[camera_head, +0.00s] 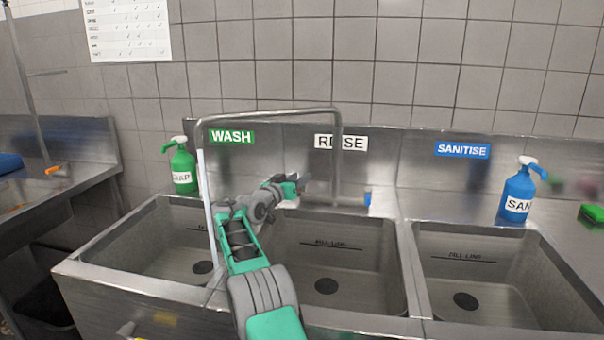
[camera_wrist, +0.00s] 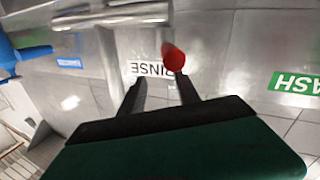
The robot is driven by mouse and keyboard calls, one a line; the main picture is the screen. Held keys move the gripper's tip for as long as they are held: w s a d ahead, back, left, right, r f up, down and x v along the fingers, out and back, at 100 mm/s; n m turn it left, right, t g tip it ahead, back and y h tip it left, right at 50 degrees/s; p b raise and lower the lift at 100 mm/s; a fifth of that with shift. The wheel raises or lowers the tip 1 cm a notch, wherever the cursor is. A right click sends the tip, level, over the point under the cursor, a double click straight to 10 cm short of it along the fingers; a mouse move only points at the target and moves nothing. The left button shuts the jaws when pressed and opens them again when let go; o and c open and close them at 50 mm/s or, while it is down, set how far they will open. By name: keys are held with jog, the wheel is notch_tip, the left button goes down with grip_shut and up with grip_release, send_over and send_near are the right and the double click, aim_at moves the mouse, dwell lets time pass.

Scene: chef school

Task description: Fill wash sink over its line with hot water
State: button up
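The wash sink (camera_head: 130,245) is the left basin, under the green WASH label (camera_head: 232,137). Its fill line shows partly at the back wall, and a dark drain (camera_head: 203,267) shows on its floor. The bent tap pipe (camera_head: 265,115) ends above this basin's right side. A pale, straight streak (camera_head: 207,200), which looks like running water, drops from it. My gripper (camera_head: 302,183) is by the back wall in front of the RINSE label. In the wrist view my gripper (camera_wrist: 161,88) is open. The red tap knob (camera_wrist: 174,57) is just beyond its fingertips; contact is unclear.
The rinse basin (camera_head: 326,290) and sanitise basin (camera_head: 465,302) look empty. A blue tap knob (camera_head: 370,198) is right of my gripper. A green soap bottle (camera_head: 184,170) stands back left; a blue sanitiser bottle (camera_head: 517,192) stands right.

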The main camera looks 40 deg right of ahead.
jog(key=s+a+r+b, duration=0.1)
jog(key=s+a+r, duration=0.6)
jog(key=s, duration=0.4)
jog(key=shift+r, duration=0.7)
jog(key=shift+w, duration=0.1)
dwell(6.1)
